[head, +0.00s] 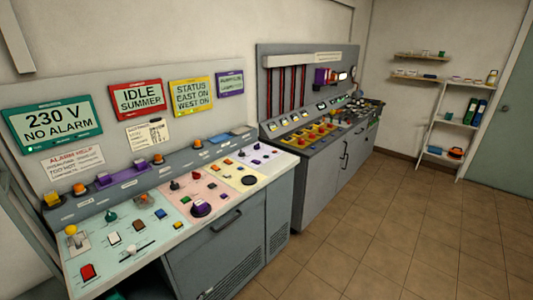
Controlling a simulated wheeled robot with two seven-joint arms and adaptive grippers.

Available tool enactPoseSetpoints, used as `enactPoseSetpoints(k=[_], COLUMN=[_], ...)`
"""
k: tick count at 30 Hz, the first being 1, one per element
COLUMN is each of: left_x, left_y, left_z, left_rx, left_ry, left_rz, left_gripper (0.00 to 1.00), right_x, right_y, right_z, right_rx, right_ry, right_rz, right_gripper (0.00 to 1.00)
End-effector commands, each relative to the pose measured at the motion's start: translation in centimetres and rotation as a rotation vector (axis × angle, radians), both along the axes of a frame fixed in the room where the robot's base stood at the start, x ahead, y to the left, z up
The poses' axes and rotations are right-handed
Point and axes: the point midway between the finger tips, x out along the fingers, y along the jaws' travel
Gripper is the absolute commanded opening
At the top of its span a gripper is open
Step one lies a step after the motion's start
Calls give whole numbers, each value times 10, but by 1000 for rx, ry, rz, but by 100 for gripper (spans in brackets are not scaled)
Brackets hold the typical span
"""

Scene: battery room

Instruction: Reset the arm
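No gripper of mine shows in the head view, so neither hand's state can be seen. A control console (222,224) stands at the left, its sloped top split into pale green, pink, cream and white panels. The green panel has a yellow ball-topped lever (71,231), a red button (88,271) and a white-handled lever (137,248). The pink panel has a large dark knob (200,209). Above are a green sign (52,125) reading "230 V NO ALARM", a red sign (137,99) reading "IDLE SUMMER" and a yellow status sign (191,96).
A second grey console (300,190) with yellow and red controls stands farther back along the wall. A white shelf unit (437,120) with binders stands in the far corner beside a grey-green door (505,130). The tiled floor (400,230) at the right is clear.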

Motion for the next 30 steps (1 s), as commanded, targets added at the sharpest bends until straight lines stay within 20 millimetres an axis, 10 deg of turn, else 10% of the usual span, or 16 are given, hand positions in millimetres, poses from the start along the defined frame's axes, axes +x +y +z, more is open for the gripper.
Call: enactPoseSetpoints(k=[15,30], left_x=[-165,-365], left_y=[46,53], left_z=[-153,-240], left_rx=[26,64], left_ry=[428,848], left_rz=[348,572], left_gripper=[62,62], right_x=[0,0], right_y=[0,-5], right_z=[0,0], right_rx=[0,-5], right_ry=[0,-1], right_rz=[0,2], right_gripper=[40,40])
